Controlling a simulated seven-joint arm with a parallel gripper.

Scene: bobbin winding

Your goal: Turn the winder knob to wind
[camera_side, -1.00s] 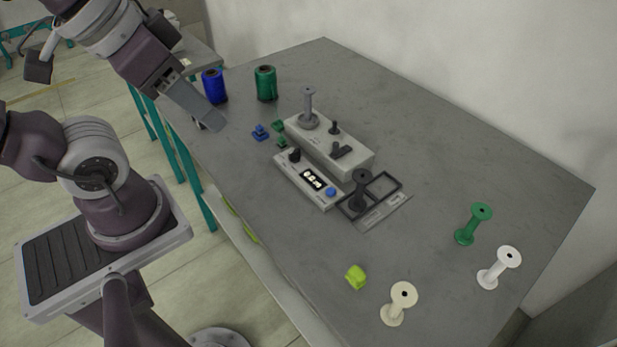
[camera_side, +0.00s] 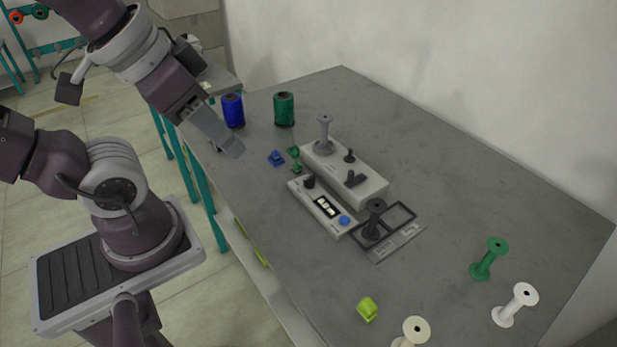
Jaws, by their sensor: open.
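The winder (camera_side: 345,178) is a pale grey box in the middle of the table. A grey bobbin (camera_side: 324,128) stands upright on its far left end, and a small black peg and a black lever (camera_side: 355,179) are on its top. In front of it lies a control box (camera_side: 333,216) with a black knob (camera_side: 309,181) at its left end, a lit display and a blue button (camera_side: 344,220). I cannot tell which black part is the winder knob. My gripper (camera_side: 228,146) is open, left of the winder and apart from it, near the table's left edge.
Blue (camera_side: 233,110) and green (camera_side: 284,108) thread spools stand behind. Small blue and green clips lie left of the winder. A black frame (camera_side: 401,212) with a dark bobbin (camera_side: 375,216) sits right of the control box. Green, white and cream bobbins and a lime piece (camera_side: 367,309) stand at the front right.

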